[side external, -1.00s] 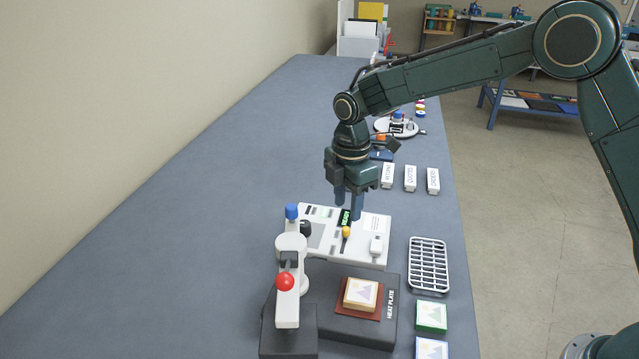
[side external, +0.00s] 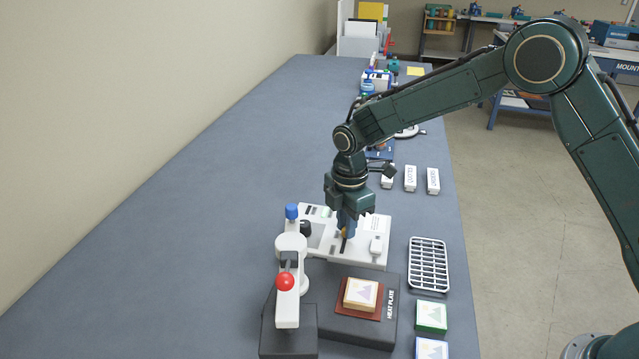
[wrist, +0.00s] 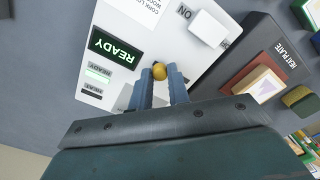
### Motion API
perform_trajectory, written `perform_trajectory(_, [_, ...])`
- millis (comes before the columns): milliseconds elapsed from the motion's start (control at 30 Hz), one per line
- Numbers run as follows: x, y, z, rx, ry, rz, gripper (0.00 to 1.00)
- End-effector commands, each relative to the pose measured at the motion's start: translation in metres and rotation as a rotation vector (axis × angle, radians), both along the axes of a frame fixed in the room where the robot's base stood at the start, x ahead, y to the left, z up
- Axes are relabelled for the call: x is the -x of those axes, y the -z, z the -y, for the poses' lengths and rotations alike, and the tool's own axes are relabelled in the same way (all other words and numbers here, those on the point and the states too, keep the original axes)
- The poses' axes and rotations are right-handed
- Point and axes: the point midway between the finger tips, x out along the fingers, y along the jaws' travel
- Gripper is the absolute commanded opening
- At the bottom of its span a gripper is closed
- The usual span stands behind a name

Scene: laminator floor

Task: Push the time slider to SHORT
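The time slider's yellow knob (wrist: 159,72) shows in the wrist view between my gripper's two blue-grey fingertips (wrist: 160,76), which appear to press on it from both sides. In the side view the knob (side external: 344,232) is partly covered by the fingers, and a dark slot runs below it on the white control panel (side external: 325,248). My gripper (side external: 346,228) is low over this panel and its fingers are close together. I cannot read a SHORT mark in either view; much of the slider's track is hidden behind the gripper.
A green READY display (wrist: 115,47) and a white switch block (wrist: 209,29) marked ON flank the knob. The white press arm with red ball (side external: 285,281) stands at left front, beside the dark heat plate (side external: 343,329). A white rack (side external: 428,264) lies to the right.

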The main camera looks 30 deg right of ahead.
Motion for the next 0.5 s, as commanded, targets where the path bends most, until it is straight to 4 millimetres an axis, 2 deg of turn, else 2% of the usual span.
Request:
perform_trajectory(267, [0.001,0.000,-0.001,0.000,-0.001,0.000,0.00])
perform_trajectory(500, [0.022,0.000,-0.024,0.000,-0.004,0.000,0.00])
